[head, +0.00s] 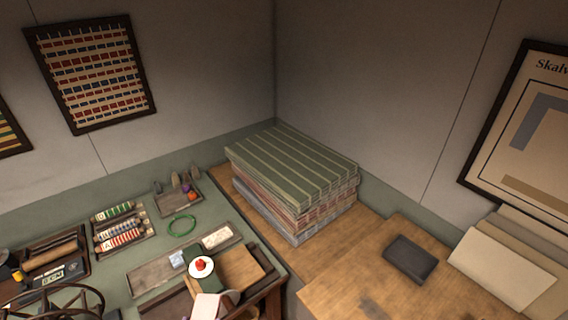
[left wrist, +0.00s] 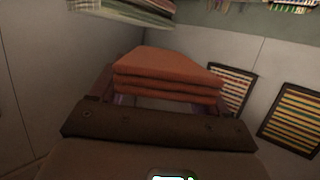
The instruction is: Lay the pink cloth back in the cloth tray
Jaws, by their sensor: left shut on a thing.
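A folded cloth (left wrist: 165,75), salmon to orange-red in this light, shows in the left wrist view as several stacked layers. I take it for the pink cloth. My left gripper (left wrist: 160,98) is shut on it, and its dark palm hides the cloth's near edge. Neither the held cloth nor my left gripper can be made out in the head view. A small dark tray (head: 410,258) lies flat and empty on the wooden table at the right; I cannot tell for sure that it is the cloth tray. My right gripper is in neither view.
A tall stack of folded striped cloths (head: 290,170) stands in the corner, left of the dark tray. Pale folded cloths or boards (head: 500,265) lie right of it. The green table (head: 140,245) at the left holds spool trays, a green ring and small items. Bare wood (head: 345,285) shows before the stack.

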